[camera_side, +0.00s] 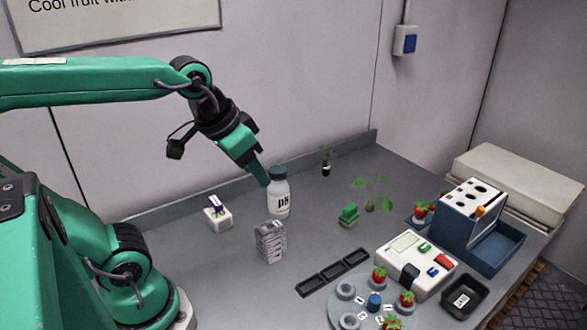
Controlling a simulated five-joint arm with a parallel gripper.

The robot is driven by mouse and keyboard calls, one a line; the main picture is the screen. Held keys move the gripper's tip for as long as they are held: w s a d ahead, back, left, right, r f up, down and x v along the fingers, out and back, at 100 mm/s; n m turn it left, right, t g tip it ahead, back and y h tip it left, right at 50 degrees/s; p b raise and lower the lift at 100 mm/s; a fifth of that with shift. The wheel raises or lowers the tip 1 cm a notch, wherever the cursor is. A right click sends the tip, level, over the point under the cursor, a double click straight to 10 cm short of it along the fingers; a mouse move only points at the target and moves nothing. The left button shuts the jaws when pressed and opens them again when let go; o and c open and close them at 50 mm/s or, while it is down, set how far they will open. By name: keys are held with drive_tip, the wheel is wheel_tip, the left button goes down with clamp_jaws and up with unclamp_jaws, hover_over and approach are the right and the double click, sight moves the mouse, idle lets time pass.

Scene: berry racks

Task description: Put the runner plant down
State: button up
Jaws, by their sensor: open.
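A leafy green plant (371,194) with thin spreading stems stands on the grey bench, right of the middle. I cannot tell for sure which one is the runner plant. My gripper (262,179) is open and points down beside the dark cap of the white pH bottle (279,198). It is well to the left of both plants, and nothing shows between its fingers. I cannot tell whether it touches the bottle.
A stack of grey trays (271,243) and a small white block (218,214) stand near the bottle. The front left bench is clear.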

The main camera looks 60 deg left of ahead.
drive_tip(key=s+f, duration=0.2)
drive_tip(key=s, duration=0.1)
drive_tip(key=shift+f, duration=0.1)
